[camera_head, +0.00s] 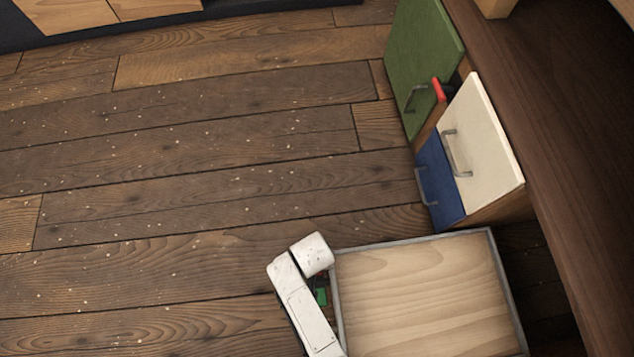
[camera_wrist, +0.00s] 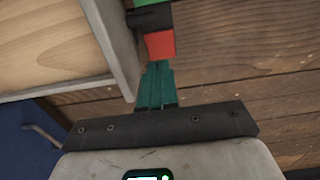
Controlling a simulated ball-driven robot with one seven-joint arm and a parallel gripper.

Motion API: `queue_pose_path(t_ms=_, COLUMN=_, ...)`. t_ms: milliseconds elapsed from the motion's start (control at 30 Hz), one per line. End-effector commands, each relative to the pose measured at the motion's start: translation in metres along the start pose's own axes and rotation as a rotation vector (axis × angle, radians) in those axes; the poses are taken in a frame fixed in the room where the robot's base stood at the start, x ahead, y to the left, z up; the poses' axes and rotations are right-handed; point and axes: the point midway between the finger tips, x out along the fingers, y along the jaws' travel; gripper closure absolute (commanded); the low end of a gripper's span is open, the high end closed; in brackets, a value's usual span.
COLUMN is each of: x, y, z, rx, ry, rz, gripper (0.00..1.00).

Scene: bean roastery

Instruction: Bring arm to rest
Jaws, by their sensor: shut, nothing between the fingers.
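My gripper (camera_wrist: 157,66) shows in the wrist view with its teal fingers together and nothing between them. The fingertips point at the floor side of a grey-rimmed, light wood panel or tray (camera_wrist: 112,50). A red block-like part (camera_wrist: 160,44) with black and green parts above it shows just beyond the fingertips; I cannot tell whether they touch. In the head view my white arm comes in from the bottom, beside the left edge of the grey-rimmed tray (camera_head: 420,300). A small green bit shows between arm and tray; my fingers cannot be made out there.
Right of centre stand a green front (camera_head: 425,60), a cream front (camera_head: 483,140) and a blue front (camera_head: 437,180), each with a grey handle. A red item (camera_head: 438,89) sits by the green one. A dark counter (camera_head: 540,150) runs along the right. The plank floor (camera_head: 190,170) on the left is clear.

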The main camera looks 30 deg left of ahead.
Motion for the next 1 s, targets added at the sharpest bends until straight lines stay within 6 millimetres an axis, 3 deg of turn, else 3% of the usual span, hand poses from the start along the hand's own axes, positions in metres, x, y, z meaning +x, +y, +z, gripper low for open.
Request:
queue_pose_path(t_ms=467, x=0.001, y=0.0, z=0.0, rx=0.0, ry=0.0, rz=0.0, gripper=1.0)
queue_pose_path(t_ms=567, x=-0.006, y=0.01, z=-0.004, rx=0.023, ry=0.013, rz=-0.006, gripper=1.0)
queue_pose_path(t_ms=667, x=-0.024, y=0.037, z=-0.011, rx=0.077, ry=0.047, rz=-0.02, gripper=1.0)
queue_pose_path(t_ms=800, x=-0.068, y=0.1, z=-0.015, rx=0.191, ry=0.124, rz=-0.033, gripper=1.0)
queue_pose_path(t_ms=1000, x=-0.143, y=0.195, z=0.012, rx=0.357, ry=0.243, rz=-0.012, gripper=1.0)
